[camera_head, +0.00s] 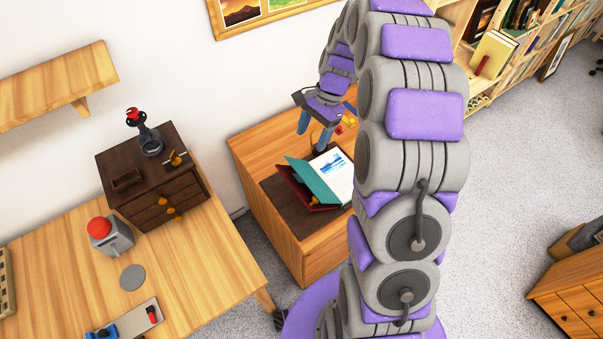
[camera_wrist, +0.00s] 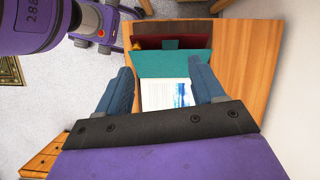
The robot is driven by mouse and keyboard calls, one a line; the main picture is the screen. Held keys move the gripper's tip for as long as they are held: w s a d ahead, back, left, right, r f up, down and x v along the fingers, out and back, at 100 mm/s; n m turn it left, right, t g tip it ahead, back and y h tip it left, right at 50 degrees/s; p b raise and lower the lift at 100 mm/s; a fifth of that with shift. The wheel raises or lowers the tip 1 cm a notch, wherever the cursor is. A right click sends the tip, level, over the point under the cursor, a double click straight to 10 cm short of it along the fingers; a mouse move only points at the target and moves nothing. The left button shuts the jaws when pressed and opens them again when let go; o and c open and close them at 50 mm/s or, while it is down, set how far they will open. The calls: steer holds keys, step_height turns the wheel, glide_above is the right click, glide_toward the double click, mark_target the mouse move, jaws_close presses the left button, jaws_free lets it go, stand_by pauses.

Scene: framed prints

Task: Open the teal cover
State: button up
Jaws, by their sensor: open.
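The teal cover (camera_head: 318,178) belongs to a book lying on a dark mat on a wooden cabinet. In the head view it stands partly raised and tilted, with a white printed page (camera_head: 335,170) showing beside it. In the wrist view the teal cover (camera_wrist: 172,64) lies beyond the page (camera_wrist: 165,93). A dark red cover (camera_head: 294,190) shows on the outer side of the teal one. My gripper (camera_head: 316,139) is open above the book, its blue fingers apart; they also frame the page in the wrist view (camera_wrist: 163,78). I cannot tell whether a finger touches the cover.
The dark mat (camera_head: 289,208) sits on the wooden cabinet (camera_head: 313,257). To the left, a table (camera_head: 195,265) holds a dark drawer box (camera_head: 150,180) and a red-button device (camera_head: 108,235). A wall shelf (camera_head: 60,84) is at upper left. Grey floor is open at right.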

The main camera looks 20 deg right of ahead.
step_height(320, 180, down, 2)
steer(key=w+d+f+m, duration=0.1)
steer(key=w+d+m, duration=0.1)
steer(key=b, duration=0.2)
glide_toward(298, 177)
steer(key=x, duration=0.8)
steer(key=shift+s+a+f, duration=0.2)
steer(key=shift+y, duration=0.3)
jaws_close()
